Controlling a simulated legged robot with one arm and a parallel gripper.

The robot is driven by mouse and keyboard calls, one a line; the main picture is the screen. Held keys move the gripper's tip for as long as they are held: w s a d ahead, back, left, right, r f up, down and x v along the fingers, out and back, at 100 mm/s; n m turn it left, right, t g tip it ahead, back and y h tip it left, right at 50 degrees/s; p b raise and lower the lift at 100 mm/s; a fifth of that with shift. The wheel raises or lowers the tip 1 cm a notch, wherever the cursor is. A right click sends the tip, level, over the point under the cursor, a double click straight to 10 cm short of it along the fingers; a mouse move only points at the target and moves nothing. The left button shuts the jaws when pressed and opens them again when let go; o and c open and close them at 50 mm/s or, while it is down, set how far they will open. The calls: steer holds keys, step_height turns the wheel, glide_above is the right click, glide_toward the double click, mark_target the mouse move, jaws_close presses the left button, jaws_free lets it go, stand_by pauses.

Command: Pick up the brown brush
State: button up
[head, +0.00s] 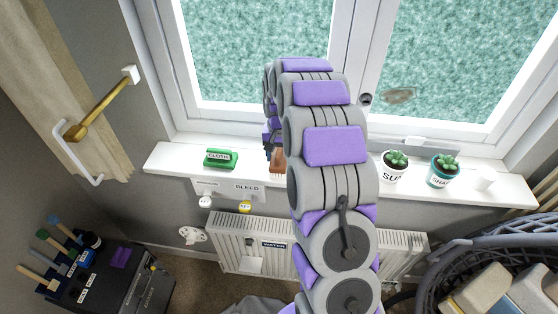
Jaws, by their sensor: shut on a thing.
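My arm reaches up the middle of the head view to the window sill. The brown brush (278,162) shows as a small brown piece at the sill, just left of my arm. The rest of it is hidden behind my arm and gripper. My gripper (271,147) is partly hidden by the arm links; its visible end is just above the brown piece and shut on it. I cannot tell whether the brush touches the sill.
A radiator (230,238) stands below. A dark cabinet (125,285) and grey basket (440,262) flank the floor.

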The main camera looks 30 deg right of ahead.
mark_target(279, 149)
steer(key=shift+c, duration=0.6)
steer(key=shift+r, duration=0.1)
steer(key=shift+r, duration=1.8)
steer(key=s+a, duration=0.2)
steer(key=s, duration=0.5)
steer(key=s+a+r+b, duration=0.1)
steer(key=s+a, duration=0.1)
steer(key=s, duration=0.6)
steer(key=shift+s+a, duration=0.2)
steer(key=shift+a, duration=0.05)
steer(key=shift+r, duration=0.15)
